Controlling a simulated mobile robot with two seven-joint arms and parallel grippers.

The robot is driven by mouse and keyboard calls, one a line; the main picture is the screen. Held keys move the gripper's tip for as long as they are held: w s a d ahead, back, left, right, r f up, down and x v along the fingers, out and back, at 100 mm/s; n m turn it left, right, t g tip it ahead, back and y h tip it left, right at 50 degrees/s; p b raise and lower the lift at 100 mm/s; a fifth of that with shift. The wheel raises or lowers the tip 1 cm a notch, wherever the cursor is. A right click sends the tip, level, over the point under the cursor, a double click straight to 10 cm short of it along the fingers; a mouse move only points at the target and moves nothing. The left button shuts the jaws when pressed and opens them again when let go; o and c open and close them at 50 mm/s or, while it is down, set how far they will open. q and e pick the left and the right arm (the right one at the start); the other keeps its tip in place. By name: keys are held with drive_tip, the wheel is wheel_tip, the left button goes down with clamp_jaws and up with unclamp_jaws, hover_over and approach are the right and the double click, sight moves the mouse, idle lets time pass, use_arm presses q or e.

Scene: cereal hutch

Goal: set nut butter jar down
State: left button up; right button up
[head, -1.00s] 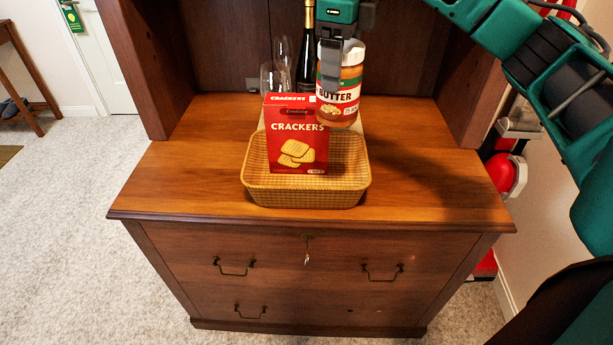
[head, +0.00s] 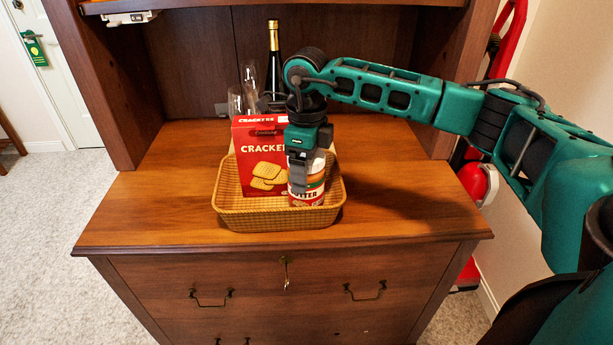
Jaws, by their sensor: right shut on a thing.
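My left gripper is not in view.
The basket stands on the wooden hutch counter (head: 400,205). A dark bottle (head: 273,62) and clear glasses (head: 238,100) stand behind it. Side panels and the back of the hutch enclose the rear. The counter is clear left and right of the basket.

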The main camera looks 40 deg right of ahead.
wheel_tip(320, 180, down, 2)
drive_tip(key=shift+f, duration=0.15)
drive_tip(key=shift+f, duration=0.15)
drive_tip(key=o, duration=1.2)
